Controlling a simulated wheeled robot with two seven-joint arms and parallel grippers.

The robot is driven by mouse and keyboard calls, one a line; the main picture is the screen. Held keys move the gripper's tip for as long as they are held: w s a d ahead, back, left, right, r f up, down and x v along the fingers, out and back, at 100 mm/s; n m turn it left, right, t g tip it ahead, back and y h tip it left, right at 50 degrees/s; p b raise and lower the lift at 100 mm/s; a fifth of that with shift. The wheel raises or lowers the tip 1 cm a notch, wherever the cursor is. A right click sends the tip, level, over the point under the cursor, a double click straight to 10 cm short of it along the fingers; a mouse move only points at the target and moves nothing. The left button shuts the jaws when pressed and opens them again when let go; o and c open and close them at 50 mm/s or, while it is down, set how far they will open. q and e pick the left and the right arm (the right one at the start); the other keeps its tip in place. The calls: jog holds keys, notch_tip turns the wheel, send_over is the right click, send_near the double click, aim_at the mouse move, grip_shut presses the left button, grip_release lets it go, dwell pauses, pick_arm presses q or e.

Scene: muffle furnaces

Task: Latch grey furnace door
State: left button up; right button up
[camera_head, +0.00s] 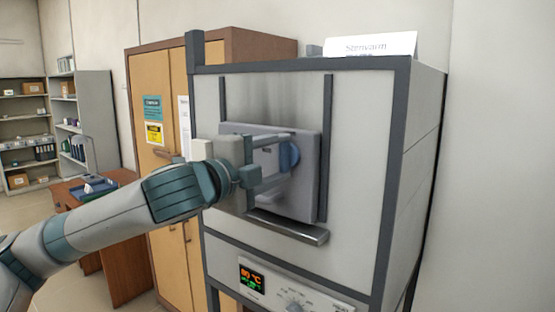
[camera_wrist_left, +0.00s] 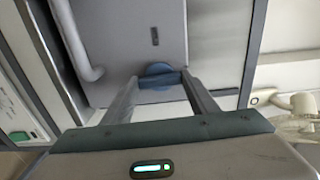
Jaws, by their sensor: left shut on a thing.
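The grey furnace (camera_head: 350,120) has a dark frame and fills the middle of the head view. Its grey door (camera_head: 300,195) covers the front opening between two dark vertical rails. Whether the door is latched cannot be told. A blue round knob (camera_head: 290,155) sits on the door; it also shows in the left wrist view (camera_wrist_left: 157,84). My left gripper (camera_head: 282,160) comes from the left, with its fingertips closed on the knob. In the left wrist view the fingers (camera_wrist_left: 158,78) reach the knob from both sides. My right gripper is in neither view.
A ledge (camera_head: 287,228) juts out below the door. A control panel (camera_head: 290,292) with a lit display is lower. A wooden cabinet (camera_head: 160,100) stands behind, left of the furnace, with a desk (camera_head: 125,240) and shelves (camera_head: 30,130) farther left. A sign (camera_head: 370,45) stands on top.

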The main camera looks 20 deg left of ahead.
pick_arm(q)
jog(key=shift+f+n, duration=0.1)
jog(key=shift+n, duration=0.3)
jog(key=n+b, duration=0.1)
jog(key=n, duration=0.8)
jog(key=shift+n, duration=0.4)
jog(key=n, duration=0.2)
jog(key=shift+d+n+p, duration=0.1)
jog(key=shift+n+p, duration=0.25)
jog(key=shift+n, duration=0.05)
jog(key=n+p, duration=0.1)
jog(key=n, duration=0.3)
jog(key=shift+n, duration=0.3)
jog(key=o, duration=1)
jog(key=shift+o, duration=0.2)
jog(key=shift+s, duration=0.1)
